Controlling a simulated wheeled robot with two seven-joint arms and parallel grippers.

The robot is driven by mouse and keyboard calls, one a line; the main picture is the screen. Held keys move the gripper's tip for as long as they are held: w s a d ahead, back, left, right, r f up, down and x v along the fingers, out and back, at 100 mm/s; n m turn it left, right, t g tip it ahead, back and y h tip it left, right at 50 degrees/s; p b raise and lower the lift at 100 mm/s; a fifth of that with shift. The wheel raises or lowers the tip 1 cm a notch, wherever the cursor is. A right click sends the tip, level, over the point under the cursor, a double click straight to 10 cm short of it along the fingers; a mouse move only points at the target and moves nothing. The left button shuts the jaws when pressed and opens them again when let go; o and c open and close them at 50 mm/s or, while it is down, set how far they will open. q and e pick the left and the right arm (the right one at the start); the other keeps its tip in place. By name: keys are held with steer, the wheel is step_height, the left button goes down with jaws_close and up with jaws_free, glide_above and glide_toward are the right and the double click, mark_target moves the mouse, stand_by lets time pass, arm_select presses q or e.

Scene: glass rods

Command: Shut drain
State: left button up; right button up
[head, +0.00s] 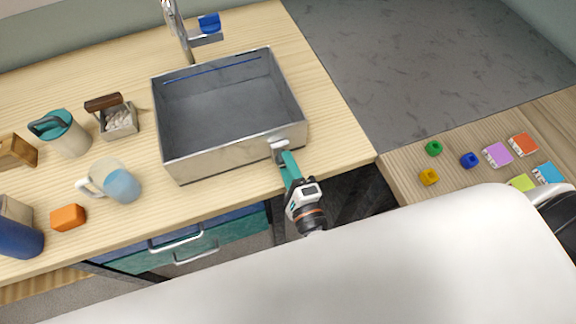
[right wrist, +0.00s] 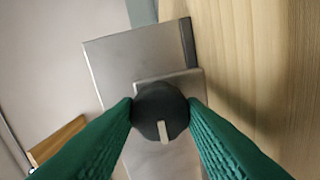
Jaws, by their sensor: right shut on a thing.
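A grey metal sink basin (head: 184,172) stands on the wooden counter. My right gripper (head: 284,158) is at its front right corner, by a small metal plate (head: 279,146) on the basin's front. In the right wrist view, the green fingers of the gripper (right wrist: 160,112) are shut on a round dark knob (right wrist: 158,100) with a pale marker line. The knob sits on a square metal plate (right wrist: 192,82); its marker line points down in that view. The drain itself cannot be made out inside the basin. My left gripper is not in view.
A faucet (head: 181,30) with a blue part (head: 209,22) stands behind the basin. A teal-topped jug (head: 70,139), a mug (head: 120,186), a caddy (head: 119,121) and an orange block (head: 68,217) stand left. Drawers (head: 200,243) lie below; small coloured items rest on the right table (head: 400,183).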

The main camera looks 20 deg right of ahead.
steer(key=o, duration=1)
